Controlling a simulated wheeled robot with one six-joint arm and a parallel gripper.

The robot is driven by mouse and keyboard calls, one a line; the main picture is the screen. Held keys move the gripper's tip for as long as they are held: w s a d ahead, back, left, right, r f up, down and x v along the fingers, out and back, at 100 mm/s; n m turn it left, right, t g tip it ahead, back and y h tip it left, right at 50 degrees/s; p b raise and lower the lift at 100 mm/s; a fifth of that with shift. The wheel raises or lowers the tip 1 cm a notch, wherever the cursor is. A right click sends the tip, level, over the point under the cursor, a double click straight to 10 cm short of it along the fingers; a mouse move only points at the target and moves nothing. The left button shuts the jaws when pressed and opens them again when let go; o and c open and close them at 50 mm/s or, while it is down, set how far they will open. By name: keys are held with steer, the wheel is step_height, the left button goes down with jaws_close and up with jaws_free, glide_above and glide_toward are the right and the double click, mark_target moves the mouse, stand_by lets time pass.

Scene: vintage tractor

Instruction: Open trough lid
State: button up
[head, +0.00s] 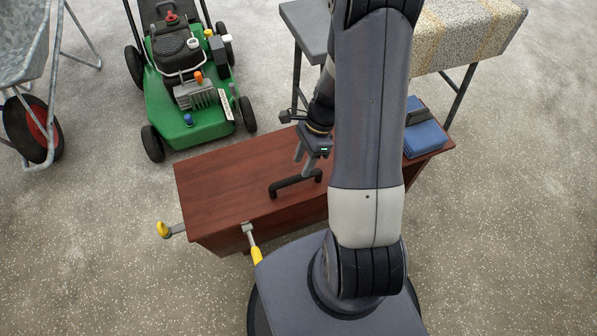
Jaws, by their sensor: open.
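The trough (215,240) is a long reddish-brown wooden box on the floor in front of me. Its flat lid (225,180) looks shut. A black bar handle (293,184) stands on the lid near its front edge. My gripper (305,160) is open and points down just above and behind the handle, near its right end. I cannot tell whether the fingers touch the handle. My arm hides the middle right of the trough and lid.
A yellow-handled tool (256,254) is at the trough's front edge, another (164,229) at its left end. A blue case (425,138) sits at the right end. A green mower (185,90), a wheelbarrow (30,60) and a cloth-covered table (455,40) stand behind.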

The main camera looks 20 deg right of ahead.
mark_target(297, 176)
steer(key=shift+b+x, duration=0.4)
steer(key=shift+x, duration=1.8)
jaws_close()
